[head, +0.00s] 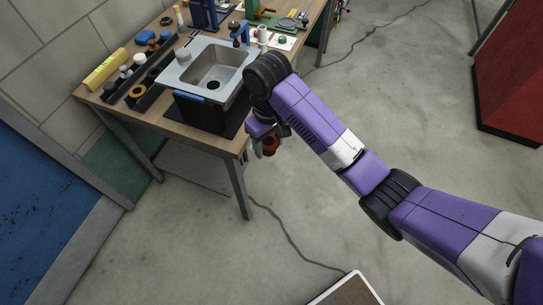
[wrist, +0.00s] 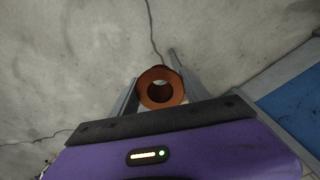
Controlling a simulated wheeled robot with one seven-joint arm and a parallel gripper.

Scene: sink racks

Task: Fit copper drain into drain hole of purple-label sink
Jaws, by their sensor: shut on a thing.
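The copper drain (head: 270,147) is a ring-shaped copper-brown piece with a round opening. My gripper (head: 266,141) is shut on it in front of the table's near right corner, over the floor. In the wrist view the drain (wrist: 176,88) sits between the two grey fingers of my gripper (wrist: 157,88), its opening facing the camera. The sink (head: 183,72) is a grey steel basin in a black stand on the table, up and left of my gripper. A blue strip marks its front edge; I cannot make out a purple label. The drain hole shows as a small spot in the basin floor.
A blue faucet (head: 238,32) stands at the sink's back right. Open floor lies right of the table.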

